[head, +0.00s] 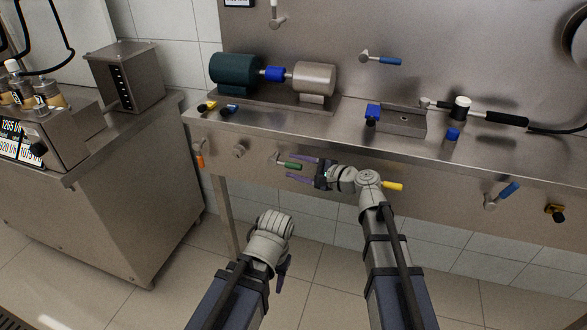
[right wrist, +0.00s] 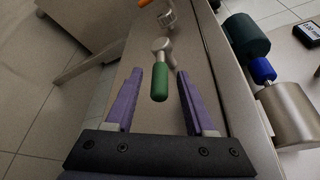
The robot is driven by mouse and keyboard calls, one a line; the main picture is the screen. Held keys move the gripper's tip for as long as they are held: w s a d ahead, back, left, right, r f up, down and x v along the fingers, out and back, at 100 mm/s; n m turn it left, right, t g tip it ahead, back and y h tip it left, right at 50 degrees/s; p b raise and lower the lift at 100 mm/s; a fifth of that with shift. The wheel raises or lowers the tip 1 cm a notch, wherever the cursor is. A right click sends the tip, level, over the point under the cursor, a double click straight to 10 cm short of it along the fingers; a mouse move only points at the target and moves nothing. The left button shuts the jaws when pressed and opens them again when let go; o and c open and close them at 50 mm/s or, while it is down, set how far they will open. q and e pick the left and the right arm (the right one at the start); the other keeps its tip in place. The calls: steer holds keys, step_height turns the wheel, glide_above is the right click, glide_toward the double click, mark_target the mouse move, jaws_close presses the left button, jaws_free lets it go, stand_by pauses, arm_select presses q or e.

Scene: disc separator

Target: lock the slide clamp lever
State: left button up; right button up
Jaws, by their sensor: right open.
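A lever with a green grip (head: 292,166) and a metal hub sits on the front panel of the steel bench. I cannot read any label that names it as the slide clamp lever. My right gripper (head: 297,168) is open, its purple fingers pointing left, one on each side of the green grip. In the right wrist view the green grip (right wrist: 160,83) lies between the open fingers, with a gap on both sides. My left gripper (head: 283,272) hangs low in front of the bench, mostly hidden behind its own wrist.
Other front-panel controls are an orange-handled lever (head: 199,159), a yellow handle (head: 393,186) near my right wrist and a blue-handled lever (head: 503,194). A green motor (head: 234,71) and a steel cylinder (head: 314,78) stand on the bench. The floor in front is clear.

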steer(key=shift+w+a+f, duration=0.15)
steer(key=shift+w+a, duration=0.25)
steer(key=shift+a, duration=0.1)
jaws_close()
stand_by(1.2)
